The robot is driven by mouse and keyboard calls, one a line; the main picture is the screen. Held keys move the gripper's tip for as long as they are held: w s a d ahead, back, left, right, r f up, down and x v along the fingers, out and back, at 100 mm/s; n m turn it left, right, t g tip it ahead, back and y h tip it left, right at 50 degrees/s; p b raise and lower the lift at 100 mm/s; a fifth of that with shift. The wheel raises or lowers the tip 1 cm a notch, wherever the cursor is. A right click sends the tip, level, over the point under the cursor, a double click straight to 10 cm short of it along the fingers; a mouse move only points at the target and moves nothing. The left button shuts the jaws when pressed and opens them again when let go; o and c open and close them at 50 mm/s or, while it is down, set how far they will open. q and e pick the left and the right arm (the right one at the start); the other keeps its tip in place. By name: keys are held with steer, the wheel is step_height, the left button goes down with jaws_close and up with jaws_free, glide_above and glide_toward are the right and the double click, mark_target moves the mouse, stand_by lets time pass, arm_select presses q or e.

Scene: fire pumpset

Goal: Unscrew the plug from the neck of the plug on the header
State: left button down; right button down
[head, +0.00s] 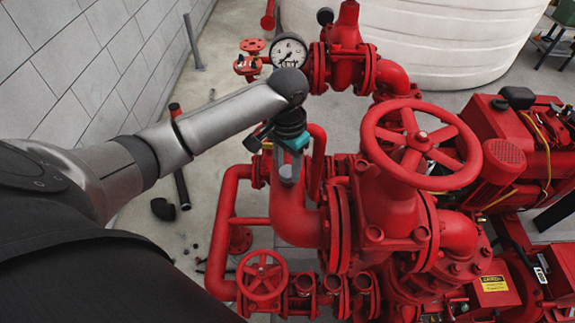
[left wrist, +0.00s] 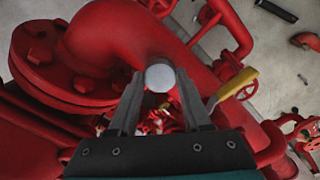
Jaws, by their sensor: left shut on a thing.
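The plug (left wrist: 160,77) shows in the left wrist view as a light grey round end between the two fingertips. It sits at the red header pipe (left wrist: 115,35), in front of its bend. My left gripper (left wrist: 160,82) is shut on the plug, with one finger on each side. In the head view my left gripper (head: 289,168) points down over the red header pipe (head: 295,215), at the left of the large red valve. The neck and any thread are hidden, so I cannot tell how far the plug is screwed in. My right gripper is not in view.
A large red handwheel (head: 421,143) stands close to the right of my left gripper. A pressure gauge (head: 289,53) is behind it. A small red handwheel (head: 262,278) is lower left. A yellow lever (left wrist: 235,90) is right of the fingers.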

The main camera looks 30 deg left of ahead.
arm_select(q)
steer(key=n, duration=0.4)
steer(key=shift+n, duration=0.4)
steer(key=n, duration=0.4)
steer(key=n, duration=0.4)
steer(key=shift+n, duration=0.4)
